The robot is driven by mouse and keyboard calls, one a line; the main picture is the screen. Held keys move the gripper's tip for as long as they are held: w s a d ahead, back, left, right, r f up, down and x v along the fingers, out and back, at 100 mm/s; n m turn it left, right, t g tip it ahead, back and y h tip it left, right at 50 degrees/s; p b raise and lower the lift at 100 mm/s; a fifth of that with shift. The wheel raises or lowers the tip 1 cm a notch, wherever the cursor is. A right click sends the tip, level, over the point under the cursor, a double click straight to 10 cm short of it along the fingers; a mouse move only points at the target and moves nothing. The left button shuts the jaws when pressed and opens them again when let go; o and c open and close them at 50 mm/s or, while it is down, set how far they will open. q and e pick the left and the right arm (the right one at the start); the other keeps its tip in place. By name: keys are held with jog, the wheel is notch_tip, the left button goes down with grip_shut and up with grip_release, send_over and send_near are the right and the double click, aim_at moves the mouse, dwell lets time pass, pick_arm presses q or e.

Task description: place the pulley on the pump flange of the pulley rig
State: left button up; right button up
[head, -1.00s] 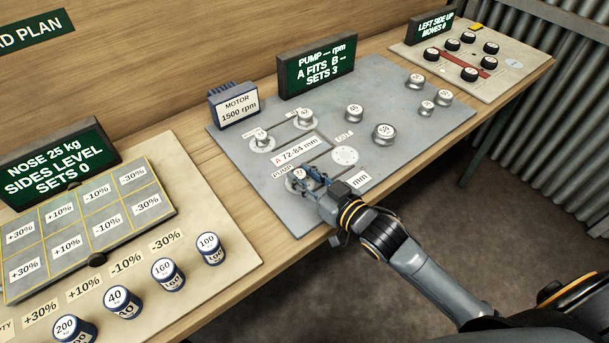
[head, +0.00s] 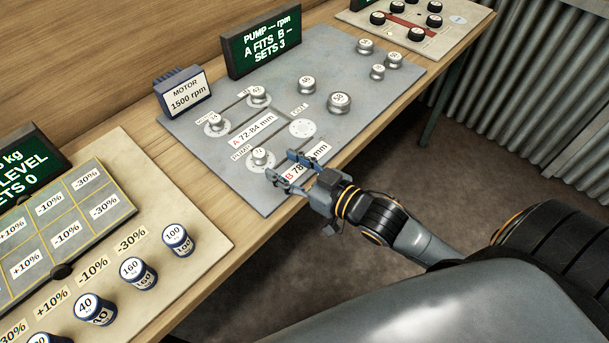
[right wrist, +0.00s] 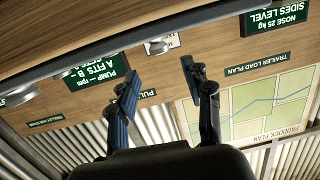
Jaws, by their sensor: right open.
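The grey pulley rig board (head: 235,185) lies on the bench. A small silver pulley (head: 260,158) with a white numbered top sits upright at the pump flange, beside the PUMP label; the flange under it is mostly hidden. My right gripper (head: 283,167) is open and empty, just to the right of and in front of that pulley, apart from it. In the right wrist view its two fingers (right wrist: 162,85) are spread with nothing between them. Other pulleys sit at the motor flange (head: 215,123) and on the flange behind it (head: 258,95). My left gripper is out of view.
The out flange (head: 302,128) is a bare pale disc. Several loose pulleys, such as a wide one (head: 339,102), stand on the right of the board. The motor box (head: 183,93) and the green PUMP sign (head: 262,45) stand behind. Blue-white weights (head: 177,240) stand at left.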

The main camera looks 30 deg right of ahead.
jog(key=shift+v, duration=2.6)
